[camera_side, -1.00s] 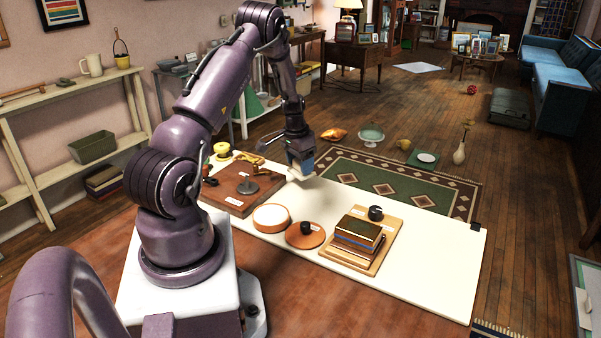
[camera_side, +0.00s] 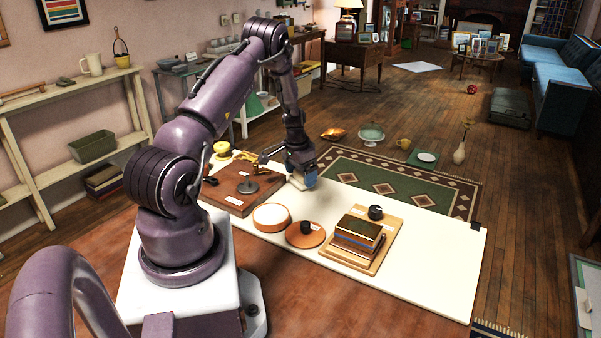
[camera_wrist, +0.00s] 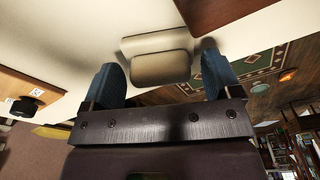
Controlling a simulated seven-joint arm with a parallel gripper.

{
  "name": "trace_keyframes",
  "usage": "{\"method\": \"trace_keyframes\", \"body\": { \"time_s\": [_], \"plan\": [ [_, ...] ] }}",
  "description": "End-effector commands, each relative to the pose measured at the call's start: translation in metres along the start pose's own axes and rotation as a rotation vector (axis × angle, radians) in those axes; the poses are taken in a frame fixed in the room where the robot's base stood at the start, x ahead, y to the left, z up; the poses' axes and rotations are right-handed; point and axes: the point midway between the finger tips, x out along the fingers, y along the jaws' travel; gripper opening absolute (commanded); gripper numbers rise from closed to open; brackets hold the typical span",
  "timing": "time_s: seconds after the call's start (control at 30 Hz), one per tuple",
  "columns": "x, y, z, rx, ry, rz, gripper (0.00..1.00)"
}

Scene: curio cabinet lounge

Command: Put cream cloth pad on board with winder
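The cream cloth pad (camera_wrist: 158,62) lies on the white tabletop near its far edge. It shows between the two blue fingertips of my gripper (camera_wrist: 162,80) in the wrist view, with a gap on each side. In the side view my gripper (camera_side: 301,172) is low over the pad, which it mostly hides. A dark brown board (camera_side: 218,198) lies left of my gripper, carrying a grey disc (camera_side: 247,187) and brass and dark pieces. Its labels are too small to read, so I cannot tell which piece is the winder.
A round cream-topped dish (camera_side: 271,217) and a round brown board (camera_side: 296,239) with a black knob stand nearer. A light wood board (camera_side: 362,264) carries stacked books (camera_side: 358,236) and a black round piece (camera_side: 375,212). The table's right end (camera_side: 440,265) is clear.

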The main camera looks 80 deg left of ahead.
Motion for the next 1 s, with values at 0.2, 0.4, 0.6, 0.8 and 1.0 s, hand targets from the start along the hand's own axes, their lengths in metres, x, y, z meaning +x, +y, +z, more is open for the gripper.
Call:
{"method": "trace_keyframes", "body": {
  "time_s": [0.2, 0.4, 0.6, 0.8, 1.0],
  "plan": [
    [-0.010, 0.000, -0.001, 0.000, 0.002, -0.001, 0.84],
    [-0.048, -0.001, -0.002, 0.002, 0.005, -0.003, 0.84],
    [-0.091, 0.000, -0.001, 0.001, 0.003, -0.002, 0.84],
    [-0.117, 0.000, -0.001, 0.001, 0.001, 0.000, 0.84],
    [-0.147, 0.026, -0.010, 0.021, 0.026, 0.004, 0.84]
  ]
}}
